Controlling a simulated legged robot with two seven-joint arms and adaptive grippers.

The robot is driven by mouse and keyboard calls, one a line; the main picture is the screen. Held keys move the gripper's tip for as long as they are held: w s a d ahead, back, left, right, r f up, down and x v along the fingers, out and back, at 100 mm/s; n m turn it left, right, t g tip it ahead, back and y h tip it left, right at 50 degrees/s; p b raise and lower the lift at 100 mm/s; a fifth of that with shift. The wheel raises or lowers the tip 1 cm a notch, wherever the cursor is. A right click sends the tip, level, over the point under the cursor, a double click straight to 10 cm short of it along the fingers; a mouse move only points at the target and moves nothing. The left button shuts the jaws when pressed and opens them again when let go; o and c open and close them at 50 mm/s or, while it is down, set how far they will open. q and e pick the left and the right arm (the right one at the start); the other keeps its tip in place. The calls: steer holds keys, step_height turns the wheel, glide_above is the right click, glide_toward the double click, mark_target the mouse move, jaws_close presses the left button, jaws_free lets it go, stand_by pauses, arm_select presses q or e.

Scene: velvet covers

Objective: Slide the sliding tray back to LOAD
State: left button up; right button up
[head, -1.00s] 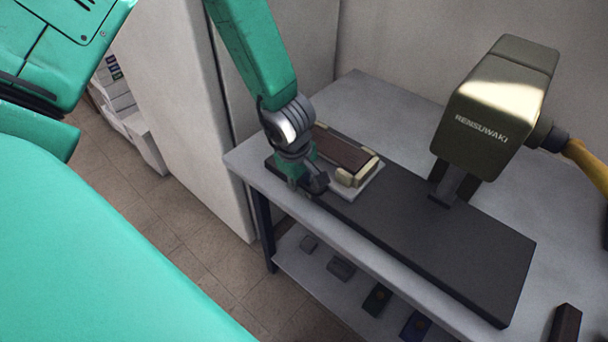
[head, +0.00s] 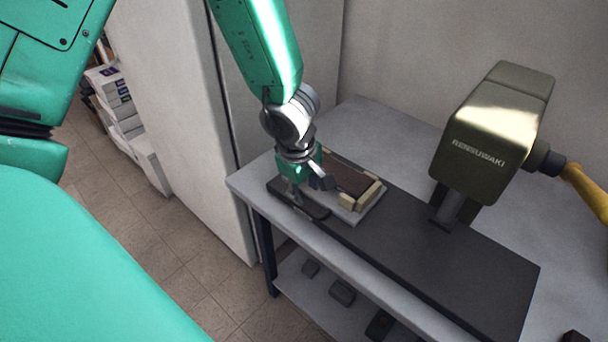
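The sliding tray (head: 371,206) is a light grey plate with cream corner blocks and a dark brown cover on it. It sits near the left end of the long dark base (head: 440,262), on the grey table. My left gripper (head: 318,200) is at the tray's near left side, pointing down over the base. Its dark fingers look spread apart, one low by the base and one near the tray's edge. I cannot tell whether it touches the tray. My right gripper is not in view.
The olive press head (head: 490,130) marked RENSUWAKI stands over the base to the right, with a yellow handle (head: 585,188). A lower shelf (head: 320,295) holds small dark blocks. A white cabinet (head: 185,110) stands left of the table.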

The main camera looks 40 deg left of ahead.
arm_select(q)
steer(key=shift+s+d+r, duration=0.5)
steer(key=shift+d+r, duration=0.05)
steer(key=shift+r, duration=1.9)
steer(key=s+a+f+m+y+b, duration=0.25)
steer(key=s+f+m, duration=0.25)
steer(key=f, duration=0.4)
steer(key=s+a+f+m+y+b, duration=0.1)
steer(key=s+a+f+m, duration=0.3)
steer(key=f, duration=0.5)
steer(key=s+d+f+m+h+b, duration=0.1)
steer(key=s+d+f+m, duration=0.2)
steer(key=s, duration=0.3)
steer(key=s+d+f+m+g+h+b, duration=0.1)
steer(key=s+d+f+m+h, duration=0.1)
steer(key=s+f+m, duration=0.3)
steer(key=shift+s+d+f+m, duration=0.25)
steer(key=shift+s+d+m, duration=0.2)
steer(key=shift+d, duration=0.4)
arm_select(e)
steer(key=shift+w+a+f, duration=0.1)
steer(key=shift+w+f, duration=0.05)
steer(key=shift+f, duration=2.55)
arm_select(q)
steer(key=shift+d, duration=0.2)
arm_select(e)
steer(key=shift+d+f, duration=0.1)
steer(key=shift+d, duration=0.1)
